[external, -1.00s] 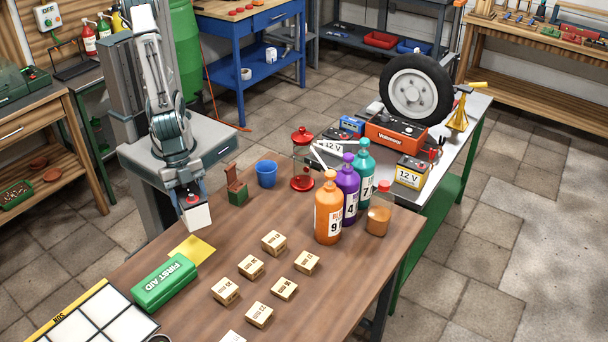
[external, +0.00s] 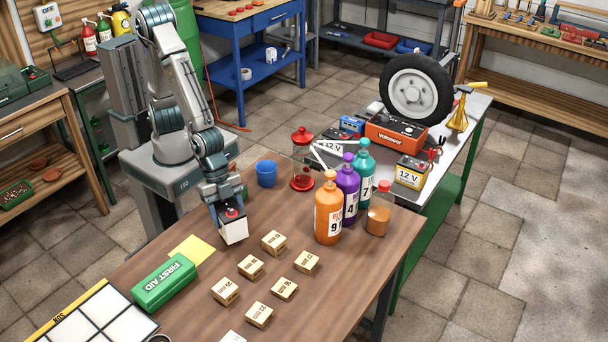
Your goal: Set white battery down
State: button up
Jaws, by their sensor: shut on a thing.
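The white battery (external: 234,231) is a small white block with a dark top and a red spot. My gripper (external: 230,212) is shut on it from above. The battery is upright over the brown wooden table (external: 345,265), near its back left edge. I cannot tell whether its underside touches the tabletop. It is right of the yellow sheet and behind the small wooden blocks.
Several labelled wooden blocks (external: 251,266) lie in front. A yellow sheet (external: 192,249) and a green first aid box (external: 164,283) are to the left. A blue cup (external: 267,174) and an orange bottle (external: 328,210) stand to the right. Bare tabletop lies between them.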

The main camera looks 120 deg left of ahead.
jog(key=shift+f, duration=1.9)
jog(key=shift+b, duration=0.3)
jog(key=shift+f, duration=0.2)
jog(key=o, duration=1.8)
jog(key=shift+c, duration=0.2)
jog(key=shift+r, duration=0.1)
